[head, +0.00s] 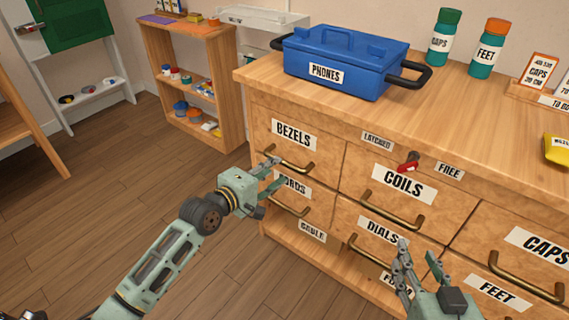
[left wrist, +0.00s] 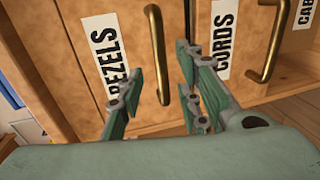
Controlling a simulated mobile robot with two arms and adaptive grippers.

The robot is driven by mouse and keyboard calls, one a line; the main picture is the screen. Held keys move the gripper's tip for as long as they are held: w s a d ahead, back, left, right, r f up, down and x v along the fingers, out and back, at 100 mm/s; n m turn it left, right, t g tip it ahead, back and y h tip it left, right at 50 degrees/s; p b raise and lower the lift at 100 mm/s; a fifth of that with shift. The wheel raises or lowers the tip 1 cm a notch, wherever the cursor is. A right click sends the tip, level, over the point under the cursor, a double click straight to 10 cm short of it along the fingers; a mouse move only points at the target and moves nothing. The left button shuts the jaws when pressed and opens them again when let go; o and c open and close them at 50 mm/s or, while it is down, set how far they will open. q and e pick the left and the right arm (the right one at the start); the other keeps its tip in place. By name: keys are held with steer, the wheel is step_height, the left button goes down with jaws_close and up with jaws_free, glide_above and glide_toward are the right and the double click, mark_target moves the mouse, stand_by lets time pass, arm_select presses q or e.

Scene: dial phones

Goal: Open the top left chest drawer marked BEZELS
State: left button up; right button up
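The BEZELS drawer (head: 262,130) is the top left drawer of the wooden chest and looks closed. Its brass bar handle (head: 290,163) also shows in the left wrist view (left wrist: 156,45), beside the BEZELS label (left wrist: 105,60). My left gripper (head: 272,171) is at this handle with its fingers open. In the left wrist view the handle appears between the two fingers, with no clear contact. My right gripper (head: 418,268) is open and empty in front of the DIALS drawer. A red-handled latch (head: 408,163) sits between the LATCHED (head: 377,142) and FREE (head: 450,170) labels.
The CORDS drawer handle (head: 289,206) is just below my left gripper. The COILS drawer (head: 375,180) is to the right. A blue PHONES box (head: 340,60) and two jars stand on the chest top. Open floor (head: 90,190) lies left of the chest.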

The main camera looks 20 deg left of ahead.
mark_target(282, 164)
arm_select(q)
steer(key=b+x, duration=0.1)
steer(key=x, duration=0.4)
steer(key=shift+w+f+b, duration=0.1)
steer(key=shift+w+b, duration=0.2)
steer(key=shift+b, duration=0.1)
steer(key=shift+w+d, duration=0.15)
steer(key=shift+w, duration=0.1)
arm_select(e)
step_height(282, 164, up, 10)
steer(key=w+a+t+y, duration=0.1)
steer(key=t+y, duration=0.1)
steer(key=t, duration=0.3)
steer(key=shift+a+t, duration=0.35)
steer(key=shift+t, duration=0.05)
arm_select(q)
steer(key=shift+c, duration=0.6)
arm_select(e)
steer(key=shift+w+r, duration=0.1)
arm_select(q)
jaws_close()
